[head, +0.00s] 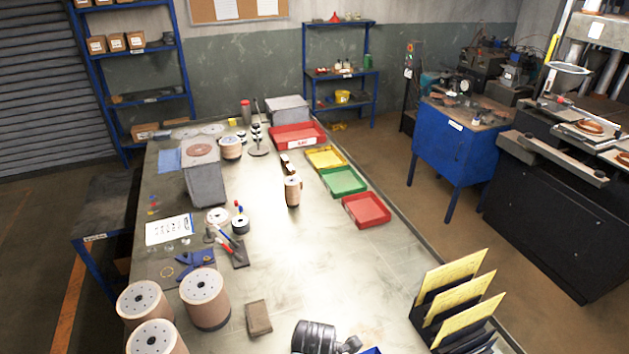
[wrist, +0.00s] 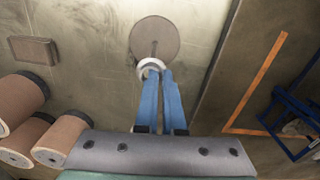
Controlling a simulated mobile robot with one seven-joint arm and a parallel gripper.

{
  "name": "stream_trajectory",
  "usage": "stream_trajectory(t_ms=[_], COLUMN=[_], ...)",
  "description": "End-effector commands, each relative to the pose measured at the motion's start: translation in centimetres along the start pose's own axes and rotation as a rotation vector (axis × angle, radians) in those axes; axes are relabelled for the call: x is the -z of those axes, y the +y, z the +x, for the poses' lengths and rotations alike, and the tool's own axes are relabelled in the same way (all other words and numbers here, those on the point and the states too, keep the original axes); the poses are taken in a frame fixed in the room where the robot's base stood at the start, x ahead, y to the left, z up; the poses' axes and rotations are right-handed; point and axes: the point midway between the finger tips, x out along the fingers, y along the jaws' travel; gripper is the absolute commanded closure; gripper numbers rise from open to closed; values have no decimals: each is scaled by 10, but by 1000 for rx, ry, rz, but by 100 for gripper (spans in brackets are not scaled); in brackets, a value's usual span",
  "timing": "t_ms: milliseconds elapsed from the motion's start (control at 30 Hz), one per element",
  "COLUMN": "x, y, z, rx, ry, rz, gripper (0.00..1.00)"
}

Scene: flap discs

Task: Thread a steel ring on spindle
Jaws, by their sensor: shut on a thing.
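My gripper (wrist: 158,75) shows in the wrist view, its two blue fingers close together and shut on a pale steel ring (wrist: 142,68) at the fingertips. A round grey-brown base (wrist: 166,30) lies beyond the ring on the table, with a thin spindle (wrist: 154,48) rising from its middle toward the ring. The ring overlaps the spindle's near end in this view. I cannot tell whether the ring is around the spindle or only in front of it. The fingers hide part of the ring. My gripper, this ring and this spindle are not clear in the head view.
Several brown rolls (wrist: 62,140) stand left of my fingers in the wrist view, near a brown block (wrist: 35,52). The table edge lies to the right. In the head view, yellow papers stand in a black rack (head: 424,312); the table middle (head: 310,245) is mostly clear.

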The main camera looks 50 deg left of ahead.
Motion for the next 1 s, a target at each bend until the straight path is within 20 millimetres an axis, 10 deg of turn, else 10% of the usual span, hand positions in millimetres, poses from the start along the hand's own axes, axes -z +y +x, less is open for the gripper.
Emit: stream_trajectory(t_ms=[300,700,1000], x=[0,0,-1], y=[0,1,2], z=[2,-4,-57], rx=[-1,-1,-6], ry=[0,-1,-5], rz=[0,0,0], gripper=[59,59,59])
